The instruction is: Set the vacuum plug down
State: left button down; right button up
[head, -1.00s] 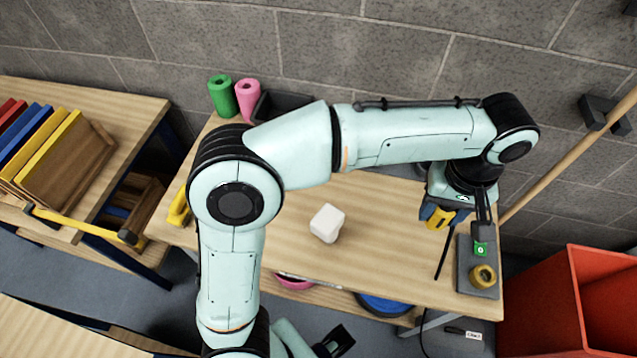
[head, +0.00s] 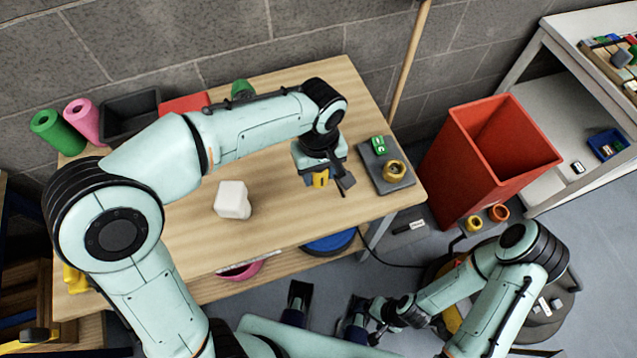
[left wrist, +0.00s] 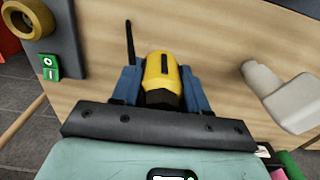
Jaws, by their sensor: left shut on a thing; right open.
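My left gripper (head: 322,180) is shut on the yellow and black vacuum plug (head: 319,179), over the right part of the wooden table (head: 290,225). In the left wrist view the plug (left wrist: 163,75) sits between the blue fingers, the table's wood behind it. I cannot tell whether the plug touches the table. A grey plate (head: 396,182) with a green switch (head: 379,145) and a brass-yellow ring (head: 394,170) lies to the right of the plug, apart from it. My right gripper (head: 328,305) is open and empty, low in front of the table.
A red bin (head: 500,150) stands right of the table. A black cord (head: 385,263) runs on the floor. A dark round machine (head: 560,318) is partly hidden by my right arm. Bare wood lies between block and plug.

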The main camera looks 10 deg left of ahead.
aim_at(319, 185)
pick_arm(q)
jog(key=shift+f+b, duration=0.4)
jog(key=shift+f, duration=2.4)
jog(key=shift+f, duration=0.15)
jog(key=c, duration=0.6)
grip_release()
notch_tip(319, 185, up, 12)
jog(key=shift+r+p, duration=0.2)
jog(key=shift+p, duration=0.9)
